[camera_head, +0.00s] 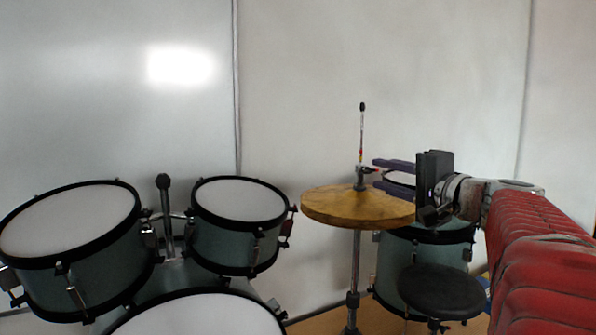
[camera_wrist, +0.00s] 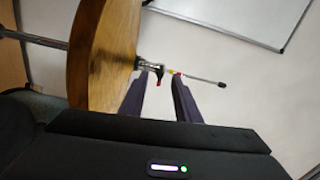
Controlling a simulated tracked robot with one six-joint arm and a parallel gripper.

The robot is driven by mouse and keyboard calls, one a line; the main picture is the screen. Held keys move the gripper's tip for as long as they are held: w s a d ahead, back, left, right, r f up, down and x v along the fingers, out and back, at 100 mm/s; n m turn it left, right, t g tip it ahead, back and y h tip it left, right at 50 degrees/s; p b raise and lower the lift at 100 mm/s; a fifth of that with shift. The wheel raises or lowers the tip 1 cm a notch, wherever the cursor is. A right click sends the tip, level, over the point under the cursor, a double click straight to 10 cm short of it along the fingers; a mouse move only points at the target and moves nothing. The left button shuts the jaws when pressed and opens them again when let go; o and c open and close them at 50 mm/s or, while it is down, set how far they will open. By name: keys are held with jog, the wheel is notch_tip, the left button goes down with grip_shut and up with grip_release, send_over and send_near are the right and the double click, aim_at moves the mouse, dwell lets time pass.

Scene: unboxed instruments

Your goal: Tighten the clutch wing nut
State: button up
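The hi-hat cymbals (camera_head: 345,206) sit on a stand with a thin rod (camera_head: 361,130) rising from them. The small metal clutch (camera_head: 360,178) is on the rod just above the cymbals. My gripper (camera_head: 375,173) reaches in from the right, its two purple fingers apart, one above the other, with their tips close to the clutch. In the wrist view, my gripper (camera_wrist: 160,77) is open, and a small dark piece, apparently the wing nut (camera_wrist: 159,72), shows between or just beyond the fingertips. Contact cannot be told. The cymbals (camera_wrist: 105,50) are at the left.
Two rack toms (camera_head: 65,222) (camera_head: 238,225) and a bass drum (camera_head: 200,318) stand left of the hi-hat. A floor drum (camera_head: 425,255) and a black round stool (camera_head: 441,292) are below my arm. A plain wall (camera_head: 300,80) stands behind, with free room above the cymbals.

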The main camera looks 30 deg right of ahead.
jog(key=shift+s, duration=1.8)
jog(key=shift+w, duration=0.1)
